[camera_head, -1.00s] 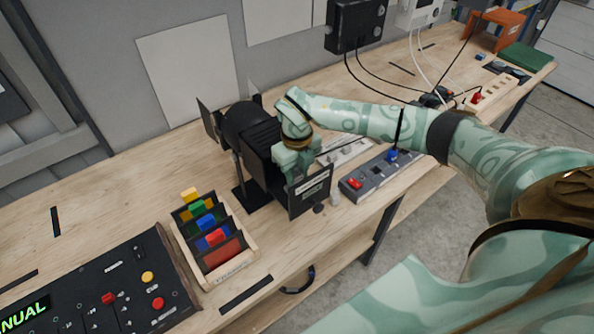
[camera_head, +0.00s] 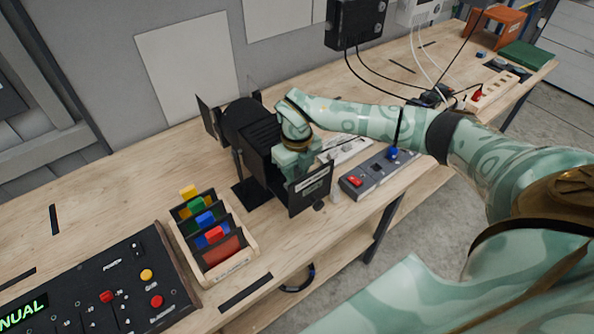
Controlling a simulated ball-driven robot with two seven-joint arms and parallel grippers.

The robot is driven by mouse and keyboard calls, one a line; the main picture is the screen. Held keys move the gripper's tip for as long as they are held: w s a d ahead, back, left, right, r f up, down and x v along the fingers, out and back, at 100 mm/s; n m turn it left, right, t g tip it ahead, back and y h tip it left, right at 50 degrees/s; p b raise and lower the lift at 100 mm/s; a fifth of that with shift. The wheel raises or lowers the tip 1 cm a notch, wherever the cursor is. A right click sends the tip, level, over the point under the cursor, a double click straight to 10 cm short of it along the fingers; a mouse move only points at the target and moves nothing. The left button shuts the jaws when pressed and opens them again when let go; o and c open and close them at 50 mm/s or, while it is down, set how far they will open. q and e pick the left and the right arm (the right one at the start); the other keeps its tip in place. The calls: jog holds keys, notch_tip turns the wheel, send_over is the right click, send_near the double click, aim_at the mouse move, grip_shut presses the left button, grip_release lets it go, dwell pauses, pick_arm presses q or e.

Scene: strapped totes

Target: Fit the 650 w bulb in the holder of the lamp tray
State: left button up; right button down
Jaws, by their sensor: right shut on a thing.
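The black lamp housing (camera_head: 247,128) stands on the bench with flaps at its sides. A black plate with a pale label (camera_head: 311,189) is at its near right side; whether it belongs to the lamp tray I cannot tell. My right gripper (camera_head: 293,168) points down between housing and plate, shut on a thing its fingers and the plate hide. The bulb and holder cannot be made out there. My left gripper is not in view.
A grey strip with red and blue switches (camera_head: 377,173) and a pale rack (camera_head: 346,149) lie right of the lamp. A wooden box of coloured cards (camera_head: 243,269) and a control panel (camera_head: 135,290) stand left. Cables (camera_head: 370,75) hang behind my right forearm.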

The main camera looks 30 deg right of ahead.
jog(key=shift+f, duration=0.35)
jog(key=c, duration=1)
grip_release()
jog(key=shift+c, duration=0.2)
jog(key=shift+r, duration=0.1)
